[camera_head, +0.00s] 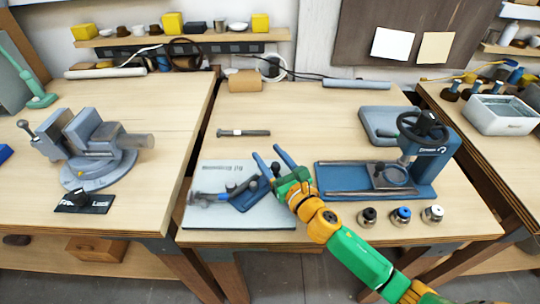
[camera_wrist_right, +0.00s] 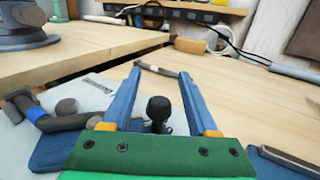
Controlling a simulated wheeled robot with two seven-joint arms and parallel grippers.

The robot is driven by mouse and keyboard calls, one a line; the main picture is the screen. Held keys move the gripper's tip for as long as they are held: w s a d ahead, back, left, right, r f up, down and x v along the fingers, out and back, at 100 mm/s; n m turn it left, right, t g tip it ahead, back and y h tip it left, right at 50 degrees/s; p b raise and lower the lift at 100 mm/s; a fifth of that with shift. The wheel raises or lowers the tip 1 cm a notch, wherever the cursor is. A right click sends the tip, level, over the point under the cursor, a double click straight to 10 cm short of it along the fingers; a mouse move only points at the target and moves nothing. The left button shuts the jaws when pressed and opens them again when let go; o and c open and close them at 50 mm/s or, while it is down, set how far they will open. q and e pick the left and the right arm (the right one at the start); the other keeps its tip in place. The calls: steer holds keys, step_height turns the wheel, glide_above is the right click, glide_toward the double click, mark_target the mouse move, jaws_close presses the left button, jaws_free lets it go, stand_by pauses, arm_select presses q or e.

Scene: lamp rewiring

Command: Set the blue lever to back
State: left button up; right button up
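A pale panel (camera_head: 215,221) lies on the middle bench. A blue base plate (camera_head: 250,200) on it carries a grey lever-like handle (camera_head: 205,197) that lies over to the left. In the right wrist view this handle (camera_wrist_right: 66,123) shows a blue band near its left end. My right gripper (camera_head: 270,152) is open over the right side of the panel. In the right wrist view a black ball knob (camera_wrist_right: 158,107) stands upright between its spread fingers, apart from both. The knob's foot is hidden by the gripper body. Which part is the blue lever I cannot tell for sure. My left gripper is not in view.
A blue press (camera_head: 430,140) stands to the right, with several small round parts (camera_head: 402,214) in front. A dark rod (camera_head: 243,133) lies behind the panel. A grey vise (camera_head: 95,150) stands on the left bench. The middle bench's back is mostly clear.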

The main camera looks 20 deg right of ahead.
jaws_close()
stand_by(1.2)
